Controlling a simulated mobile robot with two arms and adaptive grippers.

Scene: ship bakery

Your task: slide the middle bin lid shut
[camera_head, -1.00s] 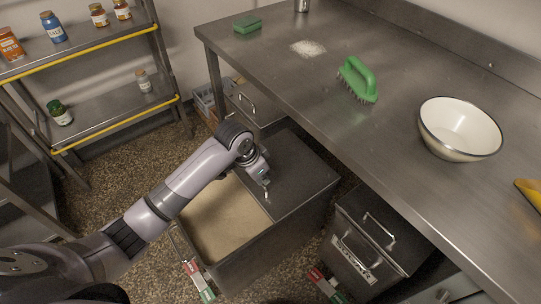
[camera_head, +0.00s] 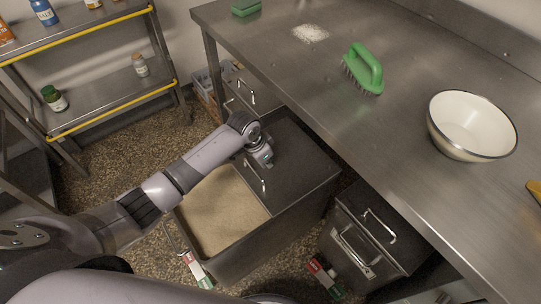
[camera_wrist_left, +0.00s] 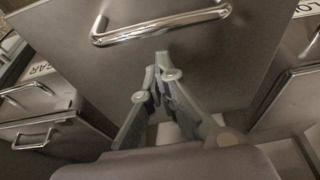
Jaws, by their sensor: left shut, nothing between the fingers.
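The middle bin (camera_head: 262,252) stands pulled out from under the steel table, with pale powder (camera_head: 218,210) showing in its open front part. Its dark metal lid (camera_head: 300,168) covers the rear part. The lid's bar handle (camera_head: 255,178) is near the lid's front edge, and the handle also shows at the top of the left wrist view (camera_wrist_left: 160,27). My left gripper (camera_head: 268,162) is shut and empty, low over the lid on the table side of the handle. In the left wrist view its fingertips (camera_wrist_left: 157,76) point at the handle; I cannot tell whether they touch. My right gripper is out of view.
A closed bin (camera_head: 372,235) stands to the right, and another (camera_head: 243,92) beyond the middle one. The steel table (camera_head: 300,75) overhangs the bins and holds a green brush (camera_head: 364,68) and a white bowl (camera_head: 470,125). A shelf (camera_head: 110,100) stands left; open floor lies between.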

